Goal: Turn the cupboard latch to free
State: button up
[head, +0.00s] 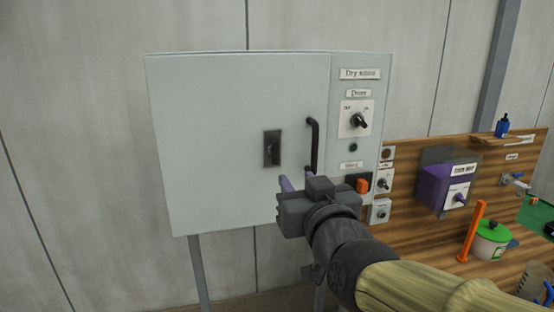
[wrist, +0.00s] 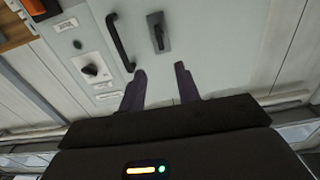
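The cupboard (head: 215,120) is a pale grey-green cabinet on legs, with its door shut. The latch (head: 272,148) is a dark plate with a small dark handle on the door, left of the black bar handle (head: 315,145). The latch handle looks about upright in the head view. The latch also shows in the wrist view (wrist: 158,33), beyond the fingertips. My gripper (head: 296,183) is in front of the door, below and right of the latch. In the wrist view its two purple fingers (wrist: 160,72) are apart with nothing between them. They look clear of the latch.
Farther right, a wooden board carries a purple box (head: 447,187), and a green-lidded pot (head: 490,240) stands near an orange bar (head: 472,231). The door's left side is clear.

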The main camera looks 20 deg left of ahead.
aim_at(276, 152)
jog(key=p+x, duration=0.5)
jog(key=x, duration=1)
jog(key=shift+s, duration=0.1)
jog(key=shift+c, duration=0.2)
grip_shut()
